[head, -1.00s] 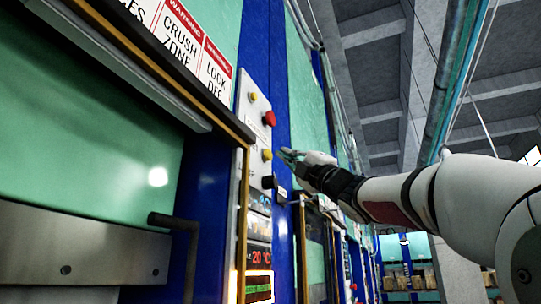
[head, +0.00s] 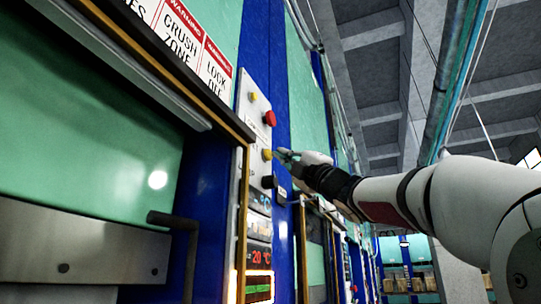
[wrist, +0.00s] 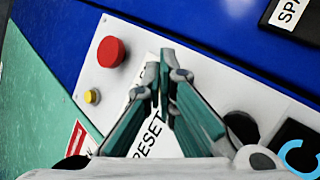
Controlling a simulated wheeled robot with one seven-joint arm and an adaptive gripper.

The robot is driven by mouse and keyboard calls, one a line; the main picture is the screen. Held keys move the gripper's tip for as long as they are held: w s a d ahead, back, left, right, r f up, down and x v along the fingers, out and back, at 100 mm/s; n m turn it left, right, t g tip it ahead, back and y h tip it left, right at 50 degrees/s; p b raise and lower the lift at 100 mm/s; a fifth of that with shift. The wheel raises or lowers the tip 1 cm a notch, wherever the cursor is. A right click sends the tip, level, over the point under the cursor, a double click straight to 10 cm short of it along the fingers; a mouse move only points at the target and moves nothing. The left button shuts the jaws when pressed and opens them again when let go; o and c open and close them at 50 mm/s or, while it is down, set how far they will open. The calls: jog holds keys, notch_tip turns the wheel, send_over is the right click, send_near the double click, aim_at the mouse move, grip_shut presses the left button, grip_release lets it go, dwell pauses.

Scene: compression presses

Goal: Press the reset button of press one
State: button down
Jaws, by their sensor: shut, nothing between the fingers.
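The control panel of the near press (head: 257,130) is a white upright plate. A yellow button (head: 267,155) sits below a red mushroom button (head: 269,118) on it. In the wrist view a "RESET" label (wrist: 150,138) shows on the panel, partly covered by my fingers; the button beside it is hidden there. My gripper (head: 279,154) is shut and empty, its fingertips at the yellow button in the head view. Whether they touch it I cannot tell. In the wrist view the closed fingertips (wrist: 163,68) point at the panel between the red button (wrist: 110,51) and a black knob (wrist: 240,125).
A small yellow button (head: 253,97) is at the panel's top. The press's black handle (head: 172,220) juts out at lower left. More presses line the wall behind; the aisle at right is open.

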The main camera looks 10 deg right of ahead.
jog(key=shift+w+a, duration=0.25)
jog(key=shift+a, duration=0.1)
dwell(0.6)
jog(key=shift+d, duration=0.1)
jog(key=shift+s+d, duration=0.55)
jog(key=shift+d, duration=0.1)
jog(key=shift+s+d+p, duration=0.2)
jog(key=shift+s+d, duration=0.55)
jog(key=shift+d, duration=0.3)
jog(key=shift+s+d+p, duration=0.2)
jog(key=shift+s+d, duration=0.5)
jog(key=shift+d, duration=0.3)
jog(key=shift+f, duration=0.1)
